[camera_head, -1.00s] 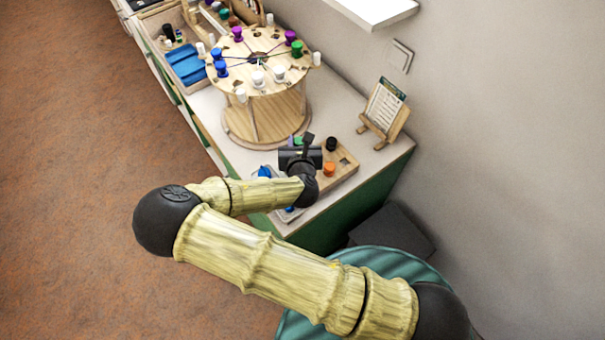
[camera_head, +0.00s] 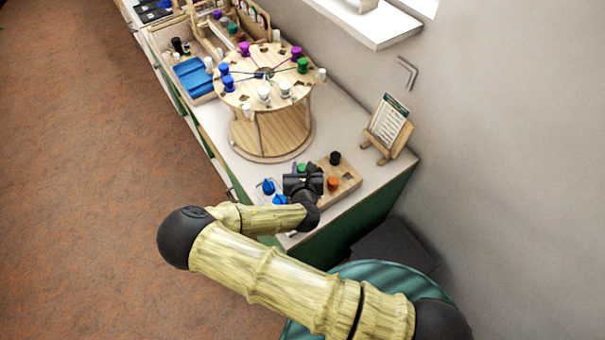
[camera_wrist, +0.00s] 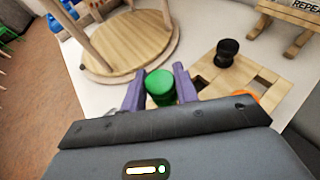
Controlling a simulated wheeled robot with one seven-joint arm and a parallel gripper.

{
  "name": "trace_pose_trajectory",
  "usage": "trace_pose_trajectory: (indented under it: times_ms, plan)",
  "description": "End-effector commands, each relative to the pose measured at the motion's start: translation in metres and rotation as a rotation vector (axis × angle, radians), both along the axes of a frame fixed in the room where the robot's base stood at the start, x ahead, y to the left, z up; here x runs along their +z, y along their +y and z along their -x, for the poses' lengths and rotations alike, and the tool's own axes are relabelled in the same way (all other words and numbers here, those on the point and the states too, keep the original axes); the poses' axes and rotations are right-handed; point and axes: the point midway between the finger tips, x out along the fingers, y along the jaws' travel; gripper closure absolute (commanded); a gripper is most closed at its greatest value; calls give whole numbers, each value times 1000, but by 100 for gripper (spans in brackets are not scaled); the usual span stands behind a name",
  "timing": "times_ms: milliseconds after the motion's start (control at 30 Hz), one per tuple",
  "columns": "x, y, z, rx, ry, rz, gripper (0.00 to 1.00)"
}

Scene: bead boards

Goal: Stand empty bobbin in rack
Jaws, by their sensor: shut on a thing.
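My gripper (camera_wrist: 159,88) has its two purple fingers shut on a green bobbin (camera_wrist: 160,86), one finger on each side. The bobbin's round green top faces the wrist camera, and its lower part is hidden. In the head view the green bobbin (camera_head: 302,168) shows just beyond my dark gripper (camera_head: 303,182). The wooden rack (camera_wrist: 268,78) has square holes and lies right beside the bobbin. A black bobbin (camera_wrist: 228,48) and an orange bobbin (camera_wrist: 246,96) stand in it. I cannot tell whether the green bobbin is in a hole or above the rack's left end.
A round wooden bead board (camera_head: 270,140) on a drum stand is behind my gripper. A small easel with a card (camera_head: 388,125) stands at the right, near the wall. Bare white counter lies between the stand and rack.

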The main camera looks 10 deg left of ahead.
Motion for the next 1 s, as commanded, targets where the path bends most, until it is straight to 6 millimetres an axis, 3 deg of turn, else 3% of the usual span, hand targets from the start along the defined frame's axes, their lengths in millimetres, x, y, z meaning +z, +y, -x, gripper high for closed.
trace_pose_trajectory:
  times_ms: [167,467,833,867,933,1000]
  plan:
    - [-3,0,0,0,1,0,93]
    - [-36,-1,0,0,1,1,93]
    - [-41,0,0,0,0,0,93]
    - [-41,0,0,0,0,0,66]
    - [-40,0,0,0,1,0,53]
    - [-40,0,0,0,1,0,48]
